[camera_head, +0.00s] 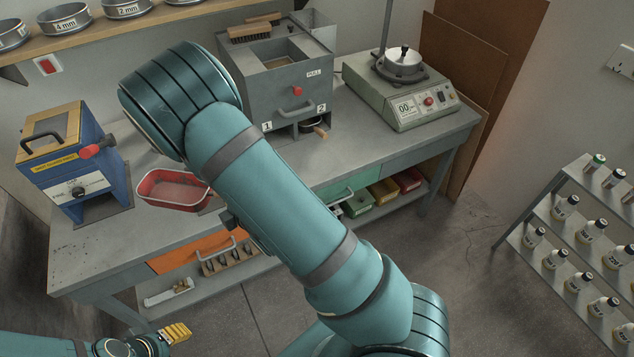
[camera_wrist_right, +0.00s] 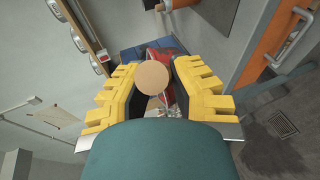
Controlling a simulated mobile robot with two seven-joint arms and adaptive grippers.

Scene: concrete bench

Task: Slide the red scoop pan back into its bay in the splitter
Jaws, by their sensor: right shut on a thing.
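The red scoop pan (camera_head: 168,205) is at the bench's left front, beside the blue machine; its right end is hidden behind my right arm. The grey splitter (camera_head: 262,92) stands at the back middle. My right gripper is hidden in the head view. In the right wrist view my right gripper (camera_wrist_right: 155,90) is shut on the pan's handle, its round tan end (camera_wrist_right: 152,77) towards the camera, with red pan (camera_wrist_right: 167,48) beyond. My left gripper (camera_head: 178,332) is low at bottom left; its opening is unclear.
The blue machine (camera_head: 66,165) with a red knob (camera_head: 90,152) stands on the left of the bench (camera_head: 90,248). A green-grey shaker (camera_head: 405,95) is at the right. Brushes (camera_head: 249,33) lie on the splitter. A bottle rack (camera_head: 575,230) stands at the far right.

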